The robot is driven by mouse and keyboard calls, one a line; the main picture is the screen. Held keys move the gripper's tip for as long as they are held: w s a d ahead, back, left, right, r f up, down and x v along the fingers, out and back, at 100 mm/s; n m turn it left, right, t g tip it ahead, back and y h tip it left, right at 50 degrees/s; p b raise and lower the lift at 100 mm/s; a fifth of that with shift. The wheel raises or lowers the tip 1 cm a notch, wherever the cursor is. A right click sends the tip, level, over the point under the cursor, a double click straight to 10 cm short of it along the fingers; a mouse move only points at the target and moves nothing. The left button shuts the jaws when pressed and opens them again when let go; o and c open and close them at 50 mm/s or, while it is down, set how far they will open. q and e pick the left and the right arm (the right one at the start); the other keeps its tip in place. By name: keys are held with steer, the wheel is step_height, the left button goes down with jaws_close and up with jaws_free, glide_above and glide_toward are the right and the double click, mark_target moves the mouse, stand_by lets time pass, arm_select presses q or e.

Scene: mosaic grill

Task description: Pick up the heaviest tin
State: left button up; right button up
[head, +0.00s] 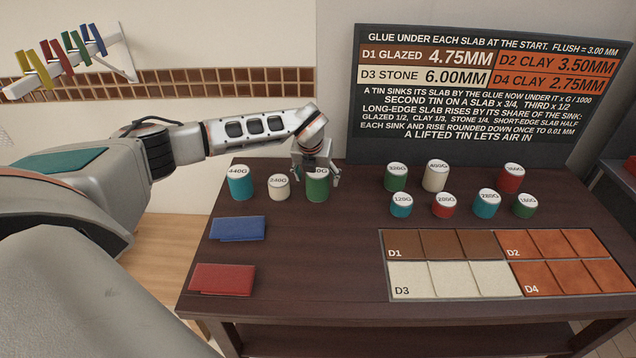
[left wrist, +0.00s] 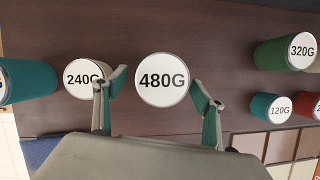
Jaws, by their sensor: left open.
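A green tin (head: 317,188) stands upright at the back left of the table, its label partly covered by my left gripper (head: 316,180) in the head view. In the left wrist view this tin's lid (left wrist: 162,80) reads 480G. My left gripper is open, with one finger on each side of this tin; I cannot tell whether they touch it. Left of it stand a cream 240G tin (head: 279,188) and a teal 440G tin (head: 240,184). On the right are several more tins, including a green 320G tin (left wrist: 285,53) and a teal 120G tin (left wrist: 270,107). My right gripper is not visible.
A blue folded cloth (head: 238,229) and a red one (head: 222,280) lie at the left of the table (head: 330,270). Slabs marked D1 to D4 (head: 465,279) lie at the front right. A dark sign (head: 480,95) stands behind. The cream 240G tin is close to one finger.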

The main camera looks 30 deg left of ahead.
arm_select(q)
steer(key=shift+x, duration=1.25)
steer(key=c, duration=1.6)
steer(key=shift+r, duration=0.2)
steer(key=shift+c, duration=0.2)
